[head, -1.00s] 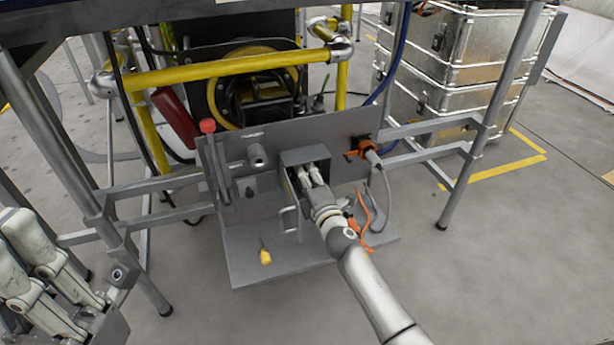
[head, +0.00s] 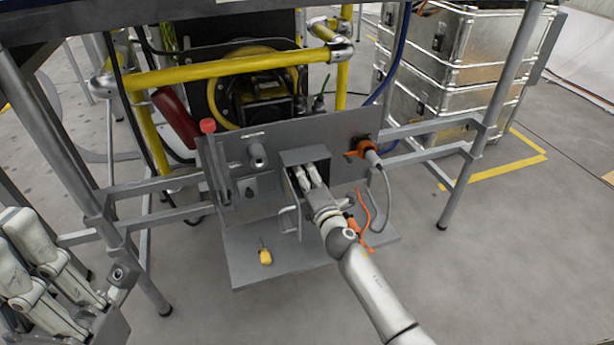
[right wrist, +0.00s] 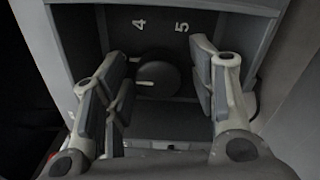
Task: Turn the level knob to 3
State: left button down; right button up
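The level knob (right wrist: 165,78) is a dark round knob inside an open grey box (head: 305,156) on the panel. A white pointer mark on it points left in the right wrist view. White numerals 4 and 5 show on the wall behind it; other numerals are hidden. My right gripper (right wrist: 163,72) is open, with its fingers on either side of the knob and a gap visible to each side. In the head view, my right gripper (head: 309,177) reaches into the box and hides the knob. My left gripper (head: 42,262) is at the lower left, far from the box, its fingertips unclear.
A handle (head: 290,218) stands at the box's front left. A red-topped lever (head: 208,127) is on the panel's left. An orange connector (head: 362,147) with a grey cable is on the right.

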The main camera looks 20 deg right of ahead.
jog(key=s, duration=1.2)
jog(key=shift+d, duration=0.3)
jog(key=shift+f, duration=0.1)
